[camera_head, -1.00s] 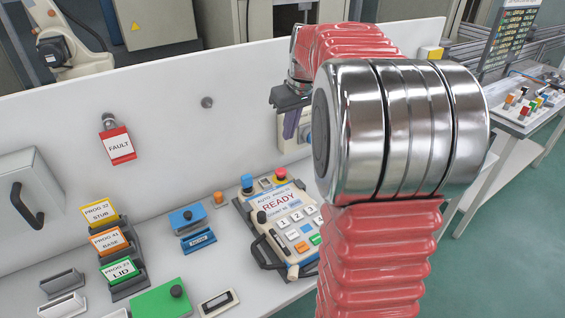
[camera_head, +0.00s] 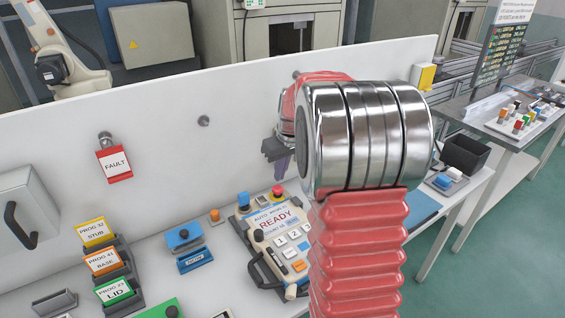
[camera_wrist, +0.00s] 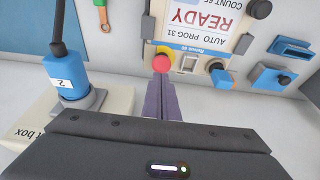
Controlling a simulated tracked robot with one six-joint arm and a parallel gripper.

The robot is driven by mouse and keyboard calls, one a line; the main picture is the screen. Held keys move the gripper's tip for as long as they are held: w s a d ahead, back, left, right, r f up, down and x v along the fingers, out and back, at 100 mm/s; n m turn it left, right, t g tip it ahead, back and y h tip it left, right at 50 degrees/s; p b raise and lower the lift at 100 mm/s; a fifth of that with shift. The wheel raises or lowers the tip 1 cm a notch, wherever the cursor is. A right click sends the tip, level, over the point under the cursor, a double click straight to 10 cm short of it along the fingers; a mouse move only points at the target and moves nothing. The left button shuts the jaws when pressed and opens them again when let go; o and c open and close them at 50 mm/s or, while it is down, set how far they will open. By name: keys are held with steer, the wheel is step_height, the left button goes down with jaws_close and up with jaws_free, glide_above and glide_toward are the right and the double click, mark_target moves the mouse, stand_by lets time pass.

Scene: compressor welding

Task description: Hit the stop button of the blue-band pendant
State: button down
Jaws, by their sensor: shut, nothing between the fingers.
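The pendant (camera_head: 262,244) lies on the bench with its READY screen lit, partly behind my arm. It shows upside down in the wrist view (camera_wrist: 243,45), with a narrow blue band (camera_wrist: 192,49) along its near edge. Its red stop button (camera_head: 277,191) sits at that end on a yellow base and shows in the wrist view (camera_wrist: 161,63). My gripper (camera_head: 279,175) is shut and empty. In the wrist view its purple fingertips (camera_wrist: 163,82) appear just short of the red button; I cannot tell whether they touch it.
A blue knob (camera_head: 243,200) sits left of the red button. A blue plug (camera_wrist: 66,78) marked 2 stands close to my gripper. A white back panel (camera_head: 225,130) rises behind the bench. Blue switch boxes (camera_head: 184,238) and labelled card holders (camera_head: 101,262) lie left of the pendant.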

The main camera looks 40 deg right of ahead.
mark_target(280, 189)
steer(key=shift+f, duration=1.65)
steer(key=shift+s+f, duration=0.1)
steer(key=shift+f, duration=0.8)
steer(key=shift+s+f, duration=0.2)
steer(key=shift+f, duration=0.25)
steer(key=shift+r, duration=0.15)
steer(key=shift+w+r, duration=0.1)
steer(key=shift+r, duration=0.15)
step_height(280, 189, up, 5)
steer(key=shift+r, duration=0.15)
steer(key=v, duration=0.9)
